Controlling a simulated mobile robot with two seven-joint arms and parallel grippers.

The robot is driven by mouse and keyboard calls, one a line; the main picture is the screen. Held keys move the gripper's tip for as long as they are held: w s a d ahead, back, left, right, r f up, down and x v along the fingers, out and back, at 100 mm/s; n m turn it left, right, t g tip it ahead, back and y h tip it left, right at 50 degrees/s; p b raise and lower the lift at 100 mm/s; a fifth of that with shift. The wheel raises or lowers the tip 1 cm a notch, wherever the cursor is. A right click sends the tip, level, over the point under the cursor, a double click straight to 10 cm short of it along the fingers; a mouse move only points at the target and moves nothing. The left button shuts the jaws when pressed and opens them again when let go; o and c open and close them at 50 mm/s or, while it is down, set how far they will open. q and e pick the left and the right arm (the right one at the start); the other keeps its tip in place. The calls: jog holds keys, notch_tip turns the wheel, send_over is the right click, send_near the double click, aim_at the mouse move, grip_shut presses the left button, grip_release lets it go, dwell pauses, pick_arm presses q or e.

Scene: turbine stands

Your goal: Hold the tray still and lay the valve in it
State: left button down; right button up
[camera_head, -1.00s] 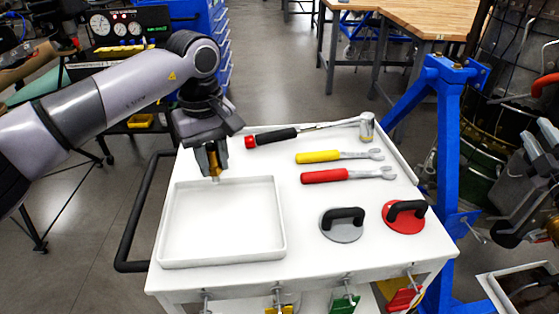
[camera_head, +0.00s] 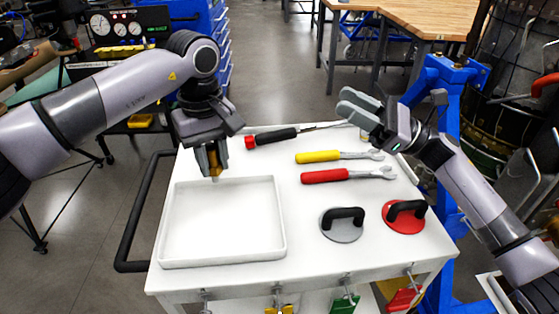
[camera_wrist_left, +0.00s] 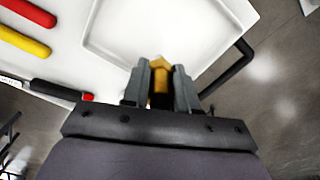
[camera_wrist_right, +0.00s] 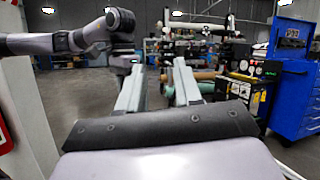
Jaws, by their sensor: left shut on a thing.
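The white shallow tray (camera_head: 222,262) lies on the cart top at its left side and looks empty. My left gripper (camera_head: 213,170) is above the tray's far edge, pointing down. It is shut on a brass-coloured piece with a dark part, which I take to be the valve (camera_head: 215,160). In the left wrist view the valve (camera_wrist_left: 160,88) sits between the two fingers, over the tray's rim (camera_wrist_left: 118,58). My right gripper (camera_head: 358,106) is raised over the cart's far right side, open and empty, apart from the tray. Its spread fingers (camera_wrist_right: 158,85) show in the right wrist view.
A yellow wrench (camera_head: 318,157), a red wrench (camera_head: 325,176) and a long red-and-black-handled tool (camera_head: 272,137) lie right of the tray. A grey suction cup (camera_head: 341,228) and a red one (camera_head: 403,220) stand near the front right. A black handle (camera_head: 140,215) borders the cart's left.

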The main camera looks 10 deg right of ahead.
jog(key=s+a+f+n+g+h, duration=0.2)
jog(key=a+n+g, duration=0.45)
jog(key=a, duration=0.25)
jog(key=n+g+h, duration=0.1)
jog(key=n+h, duration=1.3)
jog(key=h, duration=0.5)
send_over(279, 207)
notch_tip(279, 207, down, 9)
jog(key=shift+m, duration=0.25)
notch_tip(279, 207, down, 11)
jog(key=shift+d+f, duration=0.1)
grip_shut()
